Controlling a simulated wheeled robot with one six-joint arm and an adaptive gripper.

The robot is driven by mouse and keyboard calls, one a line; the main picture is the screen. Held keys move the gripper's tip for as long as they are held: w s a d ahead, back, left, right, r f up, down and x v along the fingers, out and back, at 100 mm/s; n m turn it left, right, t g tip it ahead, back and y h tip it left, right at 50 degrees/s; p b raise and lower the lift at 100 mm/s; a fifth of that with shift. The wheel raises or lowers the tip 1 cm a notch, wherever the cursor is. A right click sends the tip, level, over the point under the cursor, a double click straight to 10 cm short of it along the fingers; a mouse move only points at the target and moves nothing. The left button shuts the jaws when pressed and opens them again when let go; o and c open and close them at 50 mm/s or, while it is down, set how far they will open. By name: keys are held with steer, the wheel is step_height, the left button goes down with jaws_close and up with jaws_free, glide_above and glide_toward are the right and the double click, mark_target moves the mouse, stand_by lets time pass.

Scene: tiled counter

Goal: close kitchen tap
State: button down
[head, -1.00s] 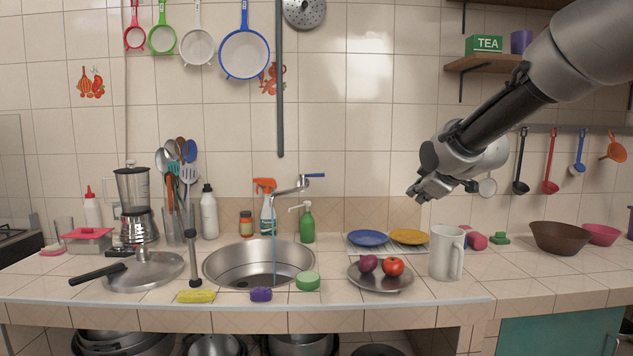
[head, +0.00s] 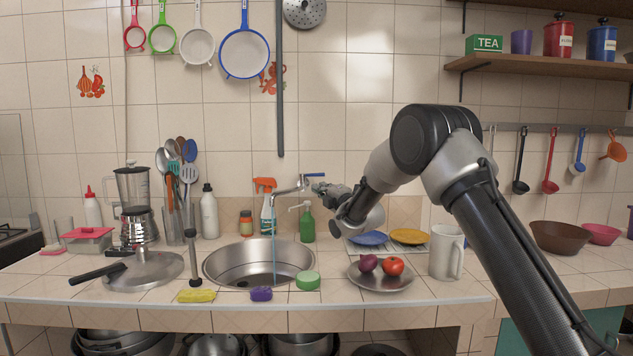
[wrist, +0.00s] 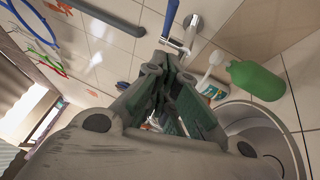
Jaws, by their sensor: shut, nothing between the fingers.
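The kitchen tap (head: 289,190) is a metal wall tap with a spout over the sink, and a stream of water (head: 273,245) runs from it. Its blue lever (head: 315,175) points right in the head view; the blue lever also shows in the wrist view (wrist: 171,15). My gripper (head: 316,186) is shut and empty, its tips close to the tap body just below the lever. In the wrist view my gripper (wrist: 172,58) has its fingers together, pointing at the base of the lever. I cannot tell whether they touch it.
The round metal sink (head: 225,268) lies below the tap. A green soap bottle (head: 307,226) and an orange-topped spray bottle (head: 266,212) stand close by the tap.

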mark_target(309, 175)
steer(key=w, duration=0.2)
steer(key=w+a+r, duration=0.1)
steer(key=w, duration=0.5)
steer(key=shift+w+a+r, duration=0.15)
steer(key=shift+a+r, duration=0.05)
steer(key=shift+r, duration=0.05)
steer(key=shift+w+d, duration=0.9)
steer(key=shift+w, duration=0.05)
